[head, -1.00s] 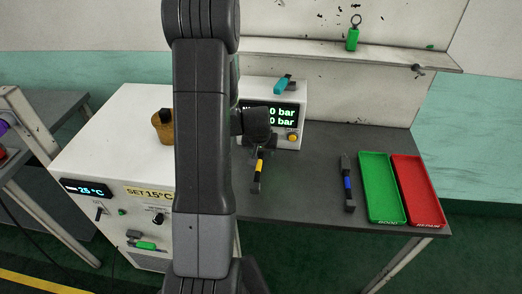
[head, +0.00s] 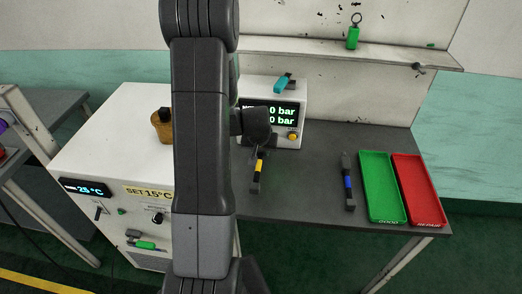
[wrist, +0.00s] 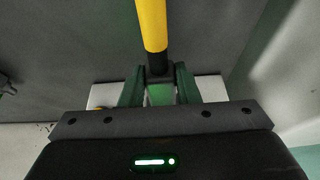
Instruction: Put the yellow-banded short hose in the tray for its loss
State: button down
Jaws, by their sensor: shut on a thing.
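The yellow-banded short hose (head: 258,168) is black with a yellow band and hangs over the dark bench, in front of the pressure box. My gripper (wrist: 160,92) is shut on one black end of it; the yellow band (wrist: 152,25) points away from the fingers in the wrist view. In the head view my arm hides most of the gripper. The green tray (head: 372,157), marked GOOD, and the red tray (head: 428,190), which seems marked REPAIR, lie side by side at the bench's right end. The pressure box (head: 302,95) shows two bar readings, partly hidden by my arm.
A blue-banded hose (head: 348,182) lies left of the green tray. A teal-handled piece (head: 283,85) sits on the pressure box. The white chiller (head: 100,150) stands left, reading 25 °C, label SET 15°C. A wall shelf (head: 340,52) runs behind. Bare bench (head: 305,190) lies between the hoses.

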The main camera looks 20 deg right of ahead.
aim_at(259, 161)
jog(key=shift+s+a+b, duration=0.6)
jog(key=shift+s, duration=0.35)
jog(key=shift+s+a, duration=0.1)
jog(key=shift+s, duration=0.1)
jog(key=shift+s+a+b, duration=0.55)
jog(key=shift+s+b, duration=0.25)
jog(key=shift+s, duration=0.1)
